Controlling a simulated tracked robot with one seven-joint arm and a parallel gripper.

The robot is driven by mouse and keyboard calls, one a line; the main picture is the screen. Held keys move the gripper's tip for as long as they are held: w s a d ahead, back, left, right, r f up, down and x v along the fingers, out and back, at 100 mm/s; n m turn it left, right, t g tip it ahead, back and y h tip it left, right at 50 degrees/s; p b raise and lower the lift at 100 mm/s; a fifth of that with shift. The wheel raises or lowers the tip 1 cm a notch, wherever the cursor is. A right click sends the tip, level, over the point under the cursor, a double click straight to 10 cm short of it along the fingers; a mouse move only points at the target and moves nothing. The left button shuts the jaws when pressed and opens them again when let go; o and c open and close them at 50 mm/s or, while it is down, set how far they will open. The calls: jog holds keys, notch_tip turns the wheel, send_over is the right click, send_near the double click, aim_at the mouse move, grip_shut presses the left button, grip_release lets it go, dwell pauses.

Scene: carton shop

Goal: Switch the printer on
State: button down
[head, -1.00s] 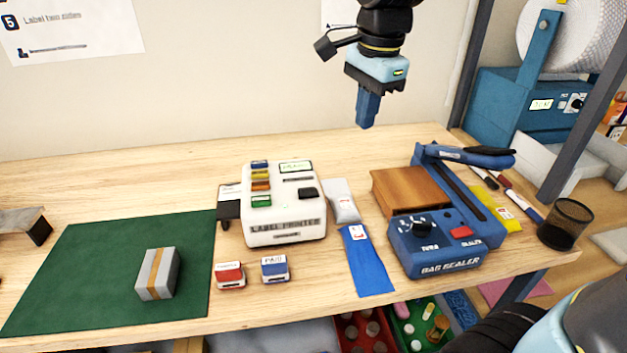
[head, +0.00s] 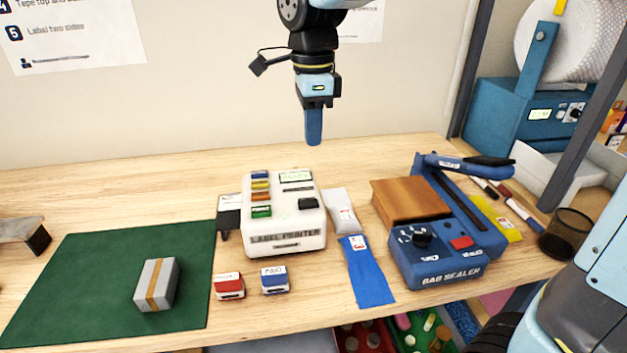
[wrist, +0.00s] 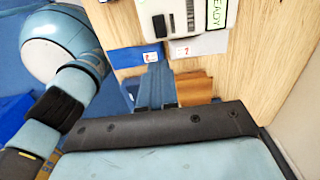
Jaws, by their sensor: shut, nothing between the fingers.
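The white label printer (head: 284,238) stands on the bench in the middle of the head view. Its top has several coloured buttons on the left, a small lit display (head: 296,177) and a black rocker or button (head: 308,203) on the right. In the wrist view part of the printer (wrist: 187,18) shows at the top, with the display reading "READY". My gripper (head: 314,140) points down, shut and empty, above and behind the printer, clear of it. In the wrist view its blue fingers (wrist: 156,88) sit together.
A blue bag sealer (head: 440,258) stands right of the printer, with a brown block (head: 408,200) beside it. Grey and blue pouches (head: 366,275) lie between. Red and blue stamps (head: 275,280) lie in front. A taped box (head: 157,284) sits on the green mat (head: 75,275).

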aim_at(314, 202)
notch_tip(314, 202, down, 14)
jog(key=shift+r, duration=0.1)
dwell(0.5)
